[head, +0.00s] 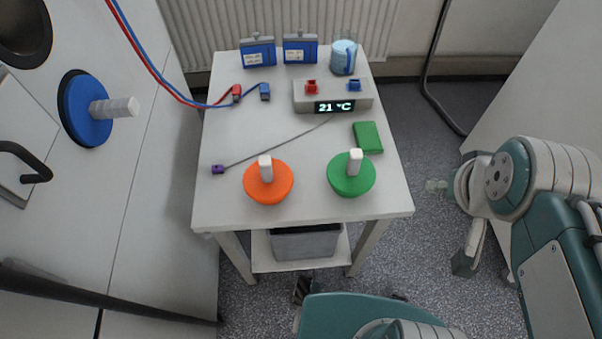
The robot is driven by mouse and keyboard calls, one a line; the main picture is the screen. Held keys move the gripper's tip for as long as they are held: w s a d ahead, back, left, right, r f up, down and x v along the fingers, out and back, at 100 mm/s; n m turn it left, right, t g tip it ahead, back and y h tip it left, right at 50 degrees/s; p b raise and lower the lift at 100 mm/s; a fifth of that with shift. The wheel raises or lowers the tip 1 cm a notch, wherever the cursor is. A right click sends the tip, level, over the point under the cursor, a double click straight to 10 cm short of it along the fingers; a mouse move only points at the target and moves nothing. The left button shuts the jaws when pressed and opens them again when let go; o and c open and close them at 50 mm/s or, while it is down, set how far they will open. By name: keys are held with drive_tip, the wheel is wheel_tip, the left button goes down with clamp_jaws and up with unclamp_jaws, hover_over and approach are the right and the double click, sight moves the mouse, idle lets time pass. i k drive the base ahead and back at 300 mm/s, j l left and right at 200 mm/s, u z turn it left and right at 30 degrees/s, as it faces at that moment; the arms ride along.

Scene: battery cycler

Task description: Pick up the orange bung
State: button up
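The orange bung (281,187) is a flat orange disc with a white upright handle (266,168). It sits upright near the front left of the white table (225,205). Parts of my own arm show at the right, away from the table. Nothing is touching the bung from above.
A green bung (351,184) stands to the right, a green block (367,137) behind it. A meter (340,97) reads 21 °C. A grey cable with a purple plug (218,169) runs behind the orange bung. A blue bung (88,110) is in the left panel.

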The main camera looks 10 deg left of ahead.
sight(268, 179)
drive_tip(key=k+l+z, duration=0.1)
drive_tip(key=z, duration=0.2)
drive_tip(key=l+z, duration=0.25)
drive_tip(key=k+l+u, duration=0.1)
drive_tip(key=l+u, duration=0.55)
drive_tip(key=u, duration=0.2)
drive_tip(key=i+l+u, duration=0.1)
drive_tip(key=l+u, duration=0.4)
drive_tip(key=u, duration=0.25)
drive_tip(key=l+u, duration=0.2)
drive_tip(key=u, duration=0.2)
drive_tip(key=i+l+u, duration=0.1)
drive_tip(key=l+u, duration=0.95)
drive_tip(key=u, duration=0.15)
drive_tip(key=l+u, duration=0.4)
drive_tip(key=i+l, duration=0.25)
drive_tip(key=l, duration=0.15)
drive_tip(key=i+l, duration=0.25)
drive_tip(key=l, duration=0.2)
drive_tip(key=j+z, duration=0.25)
drive_tip(key=i+l, duration=0.05)
